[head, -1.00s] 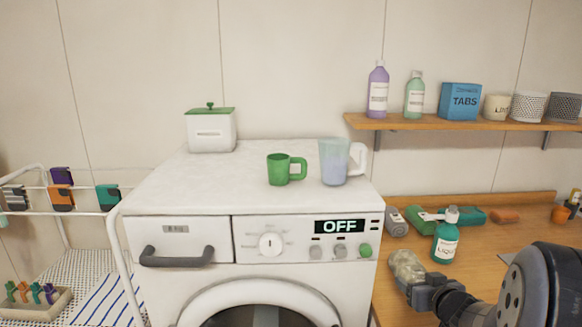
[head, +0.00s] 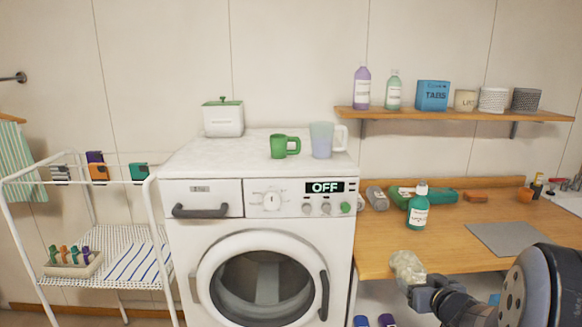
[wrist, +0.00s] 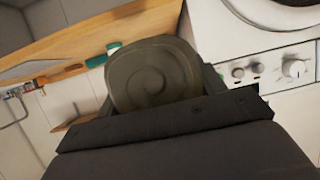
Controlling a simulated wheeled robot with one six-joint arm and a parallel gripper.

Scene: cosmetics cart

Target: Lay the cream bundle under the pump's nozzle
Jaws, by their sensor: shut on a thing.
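My gripper (head: 419,284) is shut on the cream bundle (head: 406,266), a pale rolled cloth, at the lower right of the head view. In the wrist view the bundle (wrist: 155,76) shows its spiral end, dark in shadow, between the jaws. The bundle appears in front of the wooden counter's front edge. A teal bottle with a white top (head: 418,208) stands on the counter behind the bundle.
The wooden counter (head: 385,235) has a grey mat (head: 500,238) at its right. Green and teal packs, a grey roll and an orange item line its back. The washing machine (head: 185,235) is left of it, a white drying rack (head: 155,190) farther left. A shelf (head: 440,116) hangs above.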

